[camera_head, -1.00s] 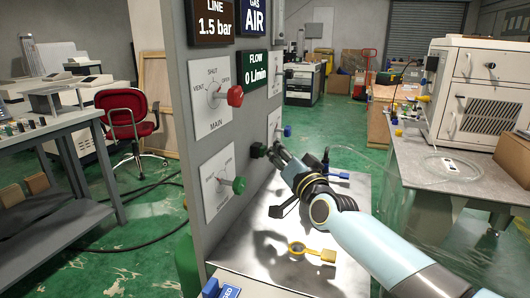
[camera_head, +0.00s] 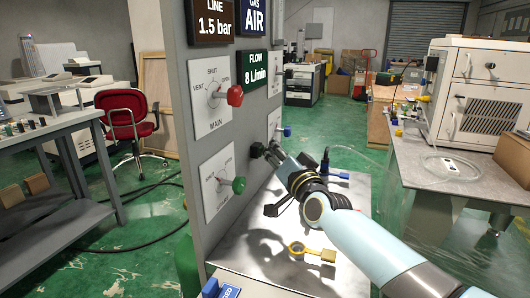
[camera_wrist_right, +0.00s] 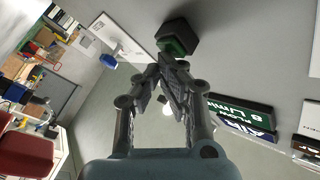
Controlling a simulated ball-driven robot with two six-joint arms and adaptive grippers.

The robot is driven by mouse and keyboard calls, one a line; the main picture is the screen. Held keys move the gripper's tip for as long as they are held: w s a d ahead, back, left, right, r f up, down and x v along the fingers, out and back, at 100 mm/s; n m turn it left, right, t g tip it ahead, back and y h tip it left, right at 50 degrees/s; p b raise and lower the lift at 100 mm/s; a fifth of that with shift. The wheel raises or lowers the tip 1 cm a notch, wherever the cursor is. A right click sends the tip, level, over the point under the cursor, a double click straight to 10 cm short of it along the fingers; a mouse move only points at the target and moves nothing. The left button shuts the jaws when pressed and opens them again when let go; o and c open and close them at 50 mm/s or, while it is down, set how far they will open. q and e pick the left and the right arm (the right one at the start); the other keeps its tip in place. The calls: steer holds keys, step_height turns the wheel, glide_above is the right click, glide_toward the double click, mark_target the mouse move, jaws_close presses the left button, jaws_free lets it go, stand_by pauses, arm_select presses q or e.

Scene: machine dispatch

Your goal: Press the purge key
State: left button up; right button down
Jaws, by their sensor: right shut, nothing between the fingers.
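The purge key shows in the right wrist view as a green button (camera_wrist_right: 172,47) in a dark housing (camera_wrist_right: 178,32) on the grey panel. In the head view its dark side (camera_head: 257,150) sticks out of the panel's right face. My right gripper (camera_head: 272,153) is shut and empty, with its fingertips at the key. In the right wrist view the closed fingertips (camera_wrist_right: 164,62) meet the green button and appear to touch it. The flow display (camera_head: 256,71) reads 8 L/min. My left gripper is not in view.
The panel carries a red-handled main valve (camera_head: 234,96), a green-handled valve (camera_head: 239,185) below it and a blue handle (camera_head: 287,132) farther back.

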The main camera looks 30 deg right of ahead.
steer(key=shift+s+d, duration=0.65)
steer(key=shift+s, duration=0.1)
steer(key=shift+s+d+p, duration=0.85)
steer(key=shift+s+d, duration=0.75)
steer(key=shift+s, duration=0.3)
